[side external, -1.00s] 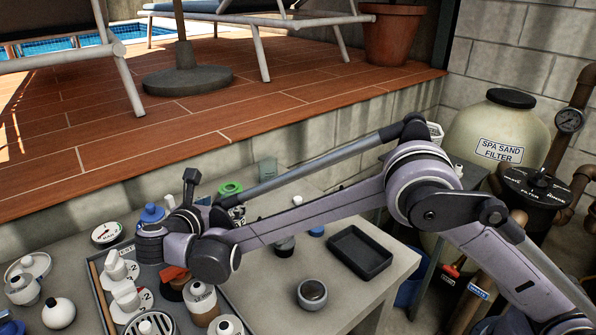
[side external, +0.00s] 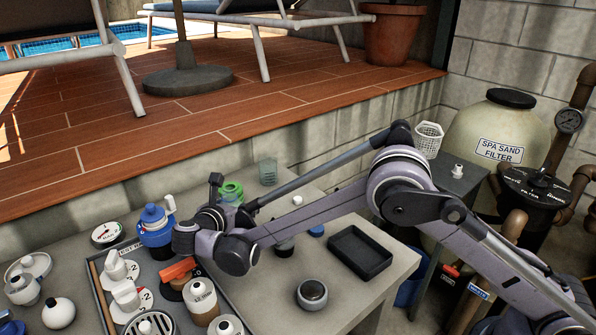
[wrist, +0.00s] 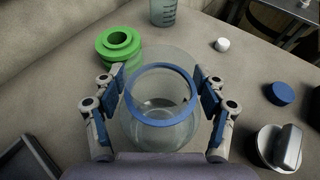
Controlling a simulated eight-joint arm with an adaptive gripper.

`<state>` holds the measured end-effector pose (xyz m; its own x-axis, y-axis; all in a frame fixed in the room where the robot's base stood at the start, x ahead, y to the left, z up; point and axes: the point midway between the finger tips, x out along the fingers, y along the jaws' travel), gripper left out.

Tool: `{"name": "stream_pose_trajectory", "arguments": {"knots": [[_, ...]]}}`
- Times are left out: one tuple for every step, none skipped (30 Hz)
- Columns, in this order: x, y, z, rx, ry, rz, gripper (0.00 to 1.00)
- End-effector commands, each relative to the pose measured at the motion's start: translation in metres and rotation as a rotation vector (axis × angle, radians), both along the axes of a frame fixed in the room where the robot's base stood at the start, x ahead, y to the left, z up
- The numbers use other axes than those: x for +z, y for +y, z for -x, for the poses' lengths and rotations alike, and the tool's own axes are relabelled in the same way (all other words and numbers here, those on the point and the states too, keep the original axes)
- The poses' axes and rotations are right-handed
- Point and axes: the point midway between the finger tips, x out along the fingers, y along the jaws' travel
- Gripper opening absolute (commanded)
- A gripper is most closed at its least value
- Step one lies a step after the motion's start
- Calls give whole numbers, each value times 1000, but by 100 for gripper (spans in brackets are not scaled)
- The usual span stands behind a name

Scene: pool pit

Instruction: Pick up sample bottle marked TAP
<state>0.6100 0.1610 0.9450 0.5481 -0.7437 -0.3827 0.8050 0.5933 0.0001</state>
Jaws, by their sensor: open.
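In the wrist view, a clear, rounded glass vessel (wrist: 160,130) with a blue ring at its mouth sits between my gripper's fingers. My gripper (wrist: 163,95) is open, with one blue-padded finger on each side of it. I cannot tell whether the pads touch the glass. No TAP marking can be read on it or elsewhere. In the side view, my wrist links hide the fingers and the vessel.
A green ring (wrist: 118,45) stands close to the left finger; it also shows in the side view (side external: 231,192). A graduated clear cup (wrist: 163,12), a white cap (wrist: 222,44) and a blue cap (wrist: 279,93) lie around. A black tray (side external: 350,265) stands right.

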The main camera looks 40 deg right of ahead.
Motion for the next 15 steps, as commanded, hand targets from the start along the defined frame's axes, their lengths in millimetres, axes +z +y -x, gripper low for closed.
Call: {"name": "stream_pose_trajectory", "arguments": {"knots": [[0,0,0,0,0,0,72],[0,0,0,0,0,0,72],[0,0,0,0,0,0,72],[0,0,0,0,0,0,66],[0,1,0,0,0,0,57],[0,1,0,0,0,0,46],[0,1,0,0,0,0,37],[0,1,0,0,0,0,29],[0,1,0,0,0,0,17],[0,1,0,0,0,0,12],[0,1,0,0,0,0,12],[0,1,0,0,0,0,11],[0,1,0,0,0,0,11],[0,1,0,0,0,0,10],[0,1,0,0,0,0,10]]}}
